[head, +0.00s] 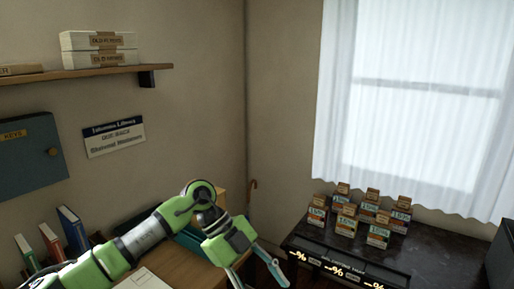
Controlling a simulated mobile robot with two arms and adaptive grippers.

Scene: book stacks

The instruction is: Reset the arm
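My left arm (145,237), green and grey, comes in from the lower left and reaches over a wooden desk. It bends at a raised joint, and its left gripper (256,275) hangs down past the desk's right end. Its two fingers are spread apart, with nothing visible between them; the tips are close to the bottom edge of the view. My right arm and gripper are not in view.
The wooden desk (178,268) holds upright books (72,229) at left. A dark table (440,258) at right bears several small boxes (378,236). A wall shelf (95,74) holds white boxes (98,42). A blue key cabinet (30,165) hangs at left.

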